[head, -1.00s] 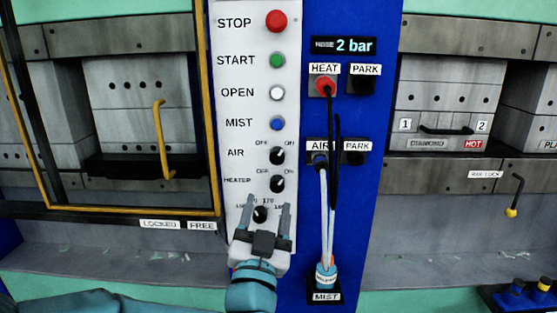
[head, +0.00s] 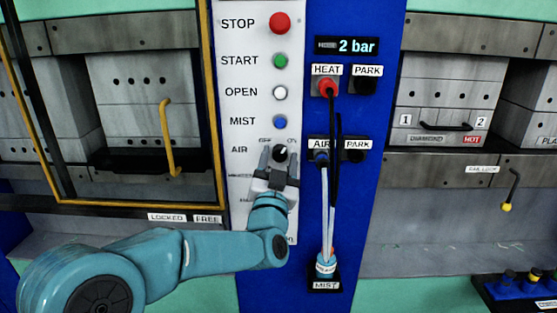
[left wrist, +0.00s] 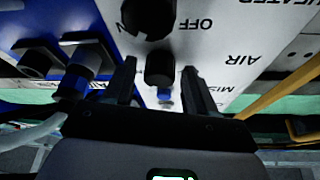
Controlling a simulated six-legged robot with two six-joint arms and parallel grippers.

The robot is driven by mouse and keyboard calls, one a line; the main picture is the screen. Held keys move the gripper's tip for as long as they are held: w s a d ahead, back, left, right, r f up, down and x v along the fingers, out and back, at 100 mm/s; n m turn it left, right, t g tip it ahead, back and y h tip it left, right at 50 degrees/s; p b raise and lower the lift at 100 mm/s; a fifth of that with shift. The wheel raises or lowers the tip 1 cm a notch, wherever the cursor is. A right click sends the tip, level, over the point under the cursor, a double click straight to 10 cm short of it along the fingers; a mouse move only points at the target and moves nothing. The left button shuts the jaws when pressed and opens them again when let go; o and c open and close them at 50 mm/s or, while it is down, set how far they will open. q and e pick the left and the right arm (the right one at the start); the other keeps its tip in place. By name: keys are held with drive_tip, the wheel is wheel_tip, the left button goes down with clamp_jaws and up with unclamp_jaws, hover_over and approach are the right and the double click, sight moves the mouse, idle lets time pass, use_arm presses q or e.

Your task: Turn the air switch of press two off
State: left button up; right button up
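The black AIR knob (head: 280,152) is on the white control panel (head: 262,75), below the blue MIST button. Its light mark seems to point up and right, toward ON. My left gripper (head: 279,158) is open, with one finger on each side of the knob. In the left wrist view the AIR knob (left wrist: 160,68) stands between the two spread fingers (left wrist: 160,82), with a gap on both sides. The HEATER knob (left wrist: 148,18) also shows there; in the head view my gripper hides it. My right gripper is not in view.
Red STOP (head: 280,23), green START (head: 280,60) and white OPEN (head: 280,92) buttons sit above. Hoses (head: 327,205) hang from the HEAT and AIR sockets on the blue column, close right of my gripper. A yellow door handle (head: 168,135) is at left.

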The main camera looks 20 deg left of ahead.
use_arm(q)
drive_tip(key=c, duration=0.8)
drive_tip(key=shift+f+n+b, duration=0.15)
drive_tip(key=shift+n+b, duration=0.25)
drive_tip(key=shift+b, duration=0.2)
drive_tip(key=n+y+b, duration=0.1)
drive_tip(key=n+b, duration=0.1)
drive_tip(key=n+y+b, duration=0.2)
drive_tip(key=n+b, duration=0.1)
drive_tip(key=shift+d+f+g, duration=0.15)
drive_tip(key=shift+d+g, duration=0.05)
drive_tip(key=shift+g, duration=0.1)
drive_tip(key=n+y+b, duration=0.1)
drive_tip(key=n, duration=0.2)
drive_tip(key=shift+d+g+y, duration=0.1)
drive_tip(key=shift+g+y, duration=0.2)
drive_tip(key=shift+w+r+n+g+y+b, duration=0.15)
drive_tip(key=shift+n+y+b, duration=0.15)
drive_tip(key=shift+n, duration=0.3)
drive_tip(key=shift+s+r+n+g+y+b, duration=0.1)
drive_tip(key=shift+n+g+y+b, duration=0.15)
drive_tip(key=shift+n, duration=0.35)
drive_tip(key=shift+d+r+n+g+y, duration=0.1)
drive_tip(key=shift+n+g+y, duration=0.4)
drive_tip(key=shift+n, duration=0.95)
drive_tip(key=shift+r+n+g+y, duration=0.1)
drive_tip(key=shift+n+g+y, duration=0.35)
drive_tip(key=shift+n, duration=1)
drive_tip(key=shift+g, duration=0.25)
